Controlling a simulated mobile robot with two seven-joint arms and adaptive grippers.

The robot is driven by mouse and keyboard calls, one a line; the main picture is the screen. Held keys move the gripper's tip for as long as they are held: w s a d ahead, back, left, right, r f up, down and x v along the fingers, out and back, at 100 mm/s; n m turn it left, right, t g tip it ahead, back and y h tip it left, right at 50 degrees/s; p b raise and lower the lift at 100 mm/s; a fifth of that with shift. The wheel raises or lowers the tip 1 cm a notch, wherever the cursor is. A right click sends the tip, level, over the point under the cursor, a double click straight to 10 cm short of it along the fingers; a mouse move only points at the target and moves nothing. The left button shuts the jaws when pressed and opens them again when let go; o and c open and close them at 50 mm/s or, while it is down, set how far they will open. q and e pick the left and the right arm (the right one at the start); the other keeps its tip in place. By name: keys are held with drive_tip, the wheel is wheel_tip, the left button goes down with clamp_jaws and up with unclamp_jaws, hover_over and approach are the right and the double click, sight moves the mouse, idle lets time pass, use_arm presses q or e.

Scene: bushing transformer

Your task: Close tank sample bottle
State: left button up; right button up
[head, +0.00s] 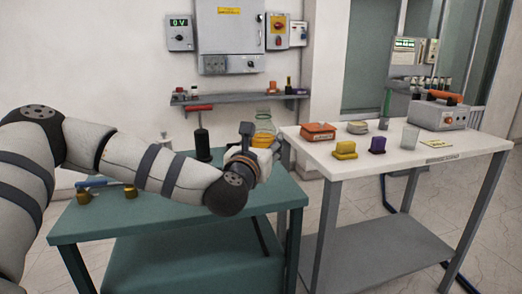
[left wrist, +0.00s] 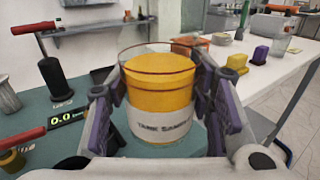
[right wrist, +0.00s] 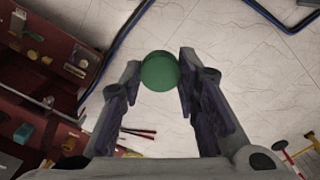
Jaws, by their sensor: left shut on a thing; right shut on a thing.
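The tank sample bottle (left wrist: 160,85) is clear glass with orange-yellow liquid and a white label. In the left wrist view it stands upright between the fingers of my left gripper (left wrist: 160,100), which is shut on its sides. Its clear upper part shows above the liquid, with no cap seen on it. In the head view the bottle (head: 264,127) is at the far right of the green table, partly hidden by the gripper (head: 247,150). My right gripper (right wrist: 160,68) is shut on a round green cap (right wrist: 160,73), seen only in the right wrist view, with floor behind it.
The green table (head: 170,230) also holds a black cylinder (head: 202,145) and brass pieces (head: 84,196). A white table (head: 400,155) at right carries an orange box (head: 318,132), yellow and purple blocks and a glass. A red tool board (right wrist: 45,80) shows in the right wrist view.

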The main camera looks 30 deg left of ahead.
use_arm(q)
drive_tip(key=shift+s+r, duration=0.1)
drive_tip(key=shift+s, duration=0.05)
use_arm(e)
drive_tip(key=shift+s+d+r, duration=0.1)
drive_tip(key=shift+s, duration=0.1)
drive_tip(key=shift+w, duration=0.15)
